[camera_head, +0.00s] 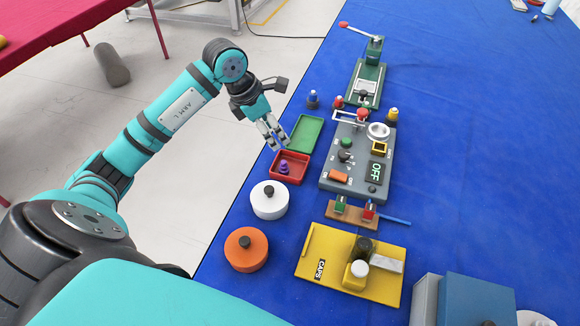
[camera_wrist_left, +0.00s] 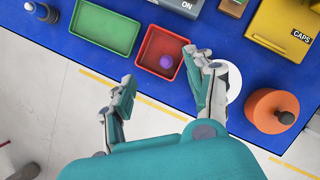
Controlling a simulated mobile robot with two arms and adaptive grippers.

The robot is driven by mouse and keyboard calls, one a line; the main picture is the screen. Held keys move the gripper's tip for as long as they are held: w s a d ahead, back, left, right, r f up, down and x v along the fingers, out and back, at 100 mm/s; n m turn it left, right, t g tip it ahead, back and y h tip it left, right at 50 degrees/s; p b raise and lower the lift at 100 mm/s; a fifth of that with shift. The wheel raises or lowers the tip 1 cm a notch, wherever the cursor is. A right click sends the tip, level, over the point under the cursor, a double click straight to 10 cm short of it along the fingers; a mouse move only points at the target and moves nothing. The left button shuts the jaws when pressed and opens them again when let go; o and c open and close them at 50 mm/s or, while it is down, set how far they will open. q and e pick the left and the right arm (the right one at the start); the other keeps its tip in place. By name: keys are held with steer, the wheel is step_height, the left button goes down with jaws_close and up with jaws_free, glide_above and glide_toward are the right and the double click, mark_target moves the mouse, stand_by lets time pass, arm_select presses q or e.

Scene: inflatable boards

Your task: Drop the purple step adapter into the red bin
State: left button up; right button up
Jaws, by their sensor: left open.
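The purple step adapter (camera_head: 284,167) sits inside the red bin (camera_head: 300,178), toward its left side in the head view. In the left wrist view the adapter (camera_wrist_left: 166,62) shows as a purple round shape on the floor of the red bin (camera_wrist_left: 150,50). My left gripper (camera_head: 274,143) hangs above and just behind the bin, with its fingers pointing down. In the left wrist view its fingers (camera_wrist_left: 163,92) are spread wide with nothing between them. The adapter is apart from the fingers. My right gripper does not show.
A green bin (camera_head: 306,133) adjoins the red bin. A white round lidded pot (camera_head: 269,204) and an orange one (camera_head: 246,256) stand in front. A grey switch panel (camera_head: 358,160) is on the right, with a yellow CAPS board (camera_head: 320,262) nearer. The blue table's right side is mostly clear.

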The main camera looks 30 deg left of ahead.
arm_select(q)
steer(key=v, duration=0.5)
steer(key=shift+s+r, duration=0.15)
steer(key=shift+r, duration=0.15)
